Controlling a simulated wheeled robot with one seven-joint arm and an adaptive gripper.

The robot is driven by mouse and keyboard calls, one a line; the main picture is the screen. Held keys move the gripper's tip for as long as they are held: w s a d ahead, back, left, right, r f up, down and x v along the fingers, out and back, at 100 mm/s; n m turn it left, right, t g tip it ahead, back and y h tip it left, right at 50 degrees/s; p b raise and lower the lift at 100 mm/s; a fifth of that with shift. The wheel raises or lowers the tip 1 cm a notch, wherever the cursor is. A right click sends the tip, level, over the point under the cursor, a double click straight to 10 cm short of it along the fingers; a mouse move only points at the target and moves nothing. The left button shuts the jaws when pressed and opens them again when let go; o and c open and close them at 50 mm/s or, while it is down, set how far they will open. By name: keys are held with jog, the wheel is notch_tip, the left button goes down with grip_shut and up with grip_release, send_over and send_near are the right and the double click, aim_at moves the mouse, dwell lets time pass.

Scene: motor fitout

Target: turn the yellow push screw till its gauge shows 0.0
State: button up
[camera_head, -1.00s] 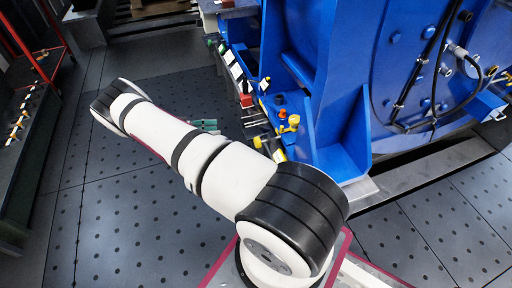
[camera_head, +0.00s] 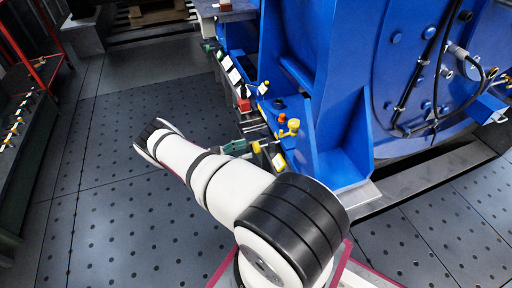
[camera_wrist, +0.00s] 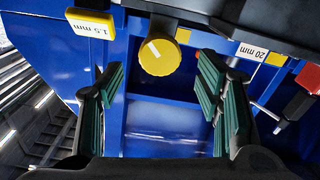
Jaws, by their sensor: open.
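The yellow push screw has a round knob with a white mark; it is in the upper middle of the wrist view (camera_wrist: 158,57). In the head view its small yellow knob (camera_head: 256,147) is just right of my fingertips. The yellow-framed gauge (camera_wrist: 91,24), up and left of the knob in the wrist view, reads 1.5 mm. My gripper (camera_wrist: 160,82) is open, its green-padded fingers to either side of the knob's line. It also shows in the head view (camera_head: 237,148). I cannot tell whether the fingertips reach the knob's depth; no contact shows.
A white label reading 20 mm (camera_wrist: 252,53) and a red block (camera_wrist: 302,80) are on the right in the wrist view. The blue motor frame (camera_head: 335,100) stands close beyond the screws. Another yellow knob (camera_head: 293,125) stands nearby.

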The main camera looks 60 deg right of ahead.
aim_at(254, 148)
jog(key=shift+x, duration=2.8)
jog(key=shift+c, duration=0.3)
jog(key=c, duration=1.1)
